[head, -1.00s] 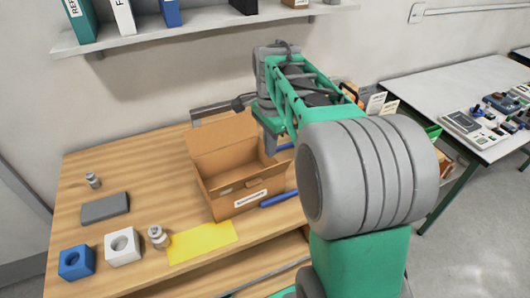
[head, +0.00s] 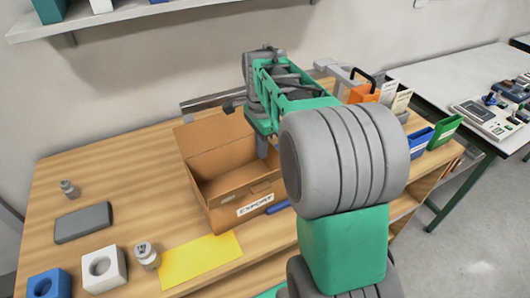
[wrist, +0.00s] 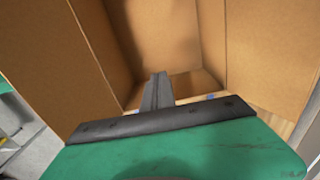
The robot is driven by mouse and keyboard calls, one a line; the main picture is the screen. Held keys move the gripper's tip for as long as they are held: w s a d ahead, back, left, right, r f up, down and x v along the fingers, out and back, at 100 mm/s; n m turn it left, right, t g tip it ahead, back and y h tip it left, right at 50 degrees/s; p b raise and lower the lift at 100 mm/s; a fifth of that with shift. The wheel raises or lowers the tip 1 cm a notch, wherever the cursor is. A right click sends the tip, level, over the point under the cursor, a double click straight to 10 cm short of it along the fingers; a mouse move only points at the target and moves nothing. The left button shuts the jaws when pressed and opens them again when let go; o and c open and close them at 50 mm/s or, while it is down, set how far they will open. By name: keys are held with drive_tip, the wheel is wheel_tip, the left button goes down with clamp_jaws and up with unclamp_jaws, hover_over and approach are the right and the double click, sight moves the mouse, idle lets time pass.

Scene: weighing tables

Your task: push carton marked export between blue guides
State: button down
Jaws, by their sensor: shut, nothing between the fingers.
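The open brown carton (head: 215,198) stands on the wooden table with its flap up; its white label reads EXPORT. One blue guide (head: 279,207) shows at the carton's front right, partly behind my arm; the other guide is hidden in the head view. My gripper (head: 262,150) points down at the carton's right side, shut and empty. In the wrist view my shut fingers (wrist: 157,90) are close in front of the cardboard (wrist: 180,40). I cannot tell whether they touch it. Small blue bits show low beside the fingers.
A yellow mat (head: 200,258), a metal weight (head: 147,256), a white block (head: 103,270), a blue block (head: 46,284) and a grey pad (head: 83,222) lie left of the carton. Blue (head: 418,138) and green (head: 445,133) bins stand at the right.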

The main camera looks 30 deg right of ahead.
wheel_tip(320, 180, down, 8)
drive_tip(key=shift+r+p, duration=0.25)
drive_tip(key=shift+p, duration=0.25)
drive_tip(key=shift+d+f+p, duration=0.15)
drive_tip(key=shift+d+p, duration=0.15)
drive_tip(key=shift+d, duration=0.7)
drive_tip(key=shift+d+f+p, duration=0.1)
drive_tip(key=shift+d+p, duration=0.2)
drive_tip(key=shift+d, duration=0.7)
